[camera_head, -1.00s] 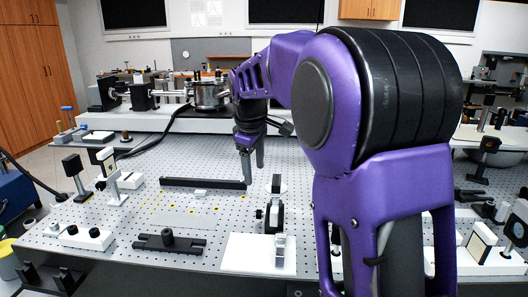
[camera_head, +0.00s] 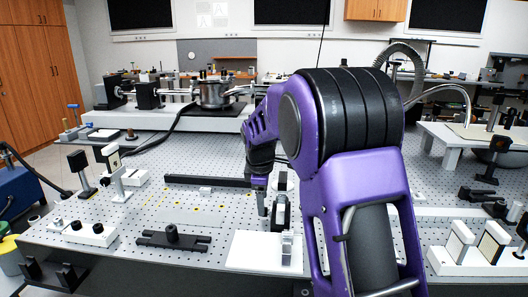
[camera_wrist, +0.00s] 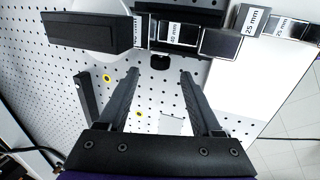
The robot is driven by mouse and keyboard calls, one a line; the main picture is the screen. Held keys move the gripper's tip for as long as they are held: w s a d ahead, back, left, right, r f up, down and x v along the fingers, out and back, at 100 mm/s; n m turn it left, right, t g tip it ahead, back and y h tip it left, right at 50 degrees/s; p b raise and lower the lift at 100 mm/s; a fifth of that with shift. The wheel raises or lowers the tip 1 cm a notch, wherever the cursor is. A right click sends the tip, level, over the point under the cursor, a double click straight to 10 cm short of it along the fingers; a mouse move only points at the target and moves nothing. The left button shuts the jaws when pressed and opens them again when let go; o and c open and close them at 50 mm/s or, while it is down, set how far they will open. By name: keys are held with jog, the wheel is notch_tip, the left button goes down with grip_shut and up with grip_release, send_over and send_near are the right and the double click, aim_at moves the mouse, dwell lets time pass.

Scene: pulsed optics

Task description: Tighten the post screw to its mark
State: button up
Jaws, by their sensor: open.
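My gripper (camera_wrist: 159,73) is open, its two dark fingers apart with nothing held between them. A small black knob (camera_wrist: 160,62), apparently the post screw, shows between the fingertips in the wrist view. It projects from a dark upright mount (camera_wrist: 178,33) with a "40 mm" label. I cannot tell whether the fingers touch the knob, and no tightening mark can be made out. In the head view, my gripper (camera_head: 262,199) points down close to the left side of the black mount (camera_head: 280,213). The knob is not clear there.
A white plate (camera_head: 250,250) lies in front of the mount with a small grey holder (camera_head: 287,246) on it. A long black bar (camera_head: 208,181) lies behind left. A black clamp (camera_head: 173,239) sits front left. The perforated board between has free room.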

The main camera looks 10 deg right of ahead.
jog(key=x, duration=0.4)
jog(key=shift+w+d+r+p, duration=0.1)
jog(key=shift+r+p, duration=0.3)
jog(key=shift+p, duration=0.4)
jog(key=g+p, duration=0.1)
jog(key=p, duration=0.1)
jog(key=g+y+p, duration=0.1)
jog(key=g+p, duration=0.1)
jog(key=p, duration=0.1)
jog(key=g+p, duration=0.1)
jog(key=p, duration=0.1)
jog(key=shift+w+f+g, duration=0.1)
jog(key=shift+w+g, duration=0.2)
notch_tip(320, 180, up, 17)
jog(key=w+m, duration=0.1)
jog(key=w, duration=0.1)
jog(key=shift+d, duration=0.35)
jog(key=shift+f, duration=0.1)
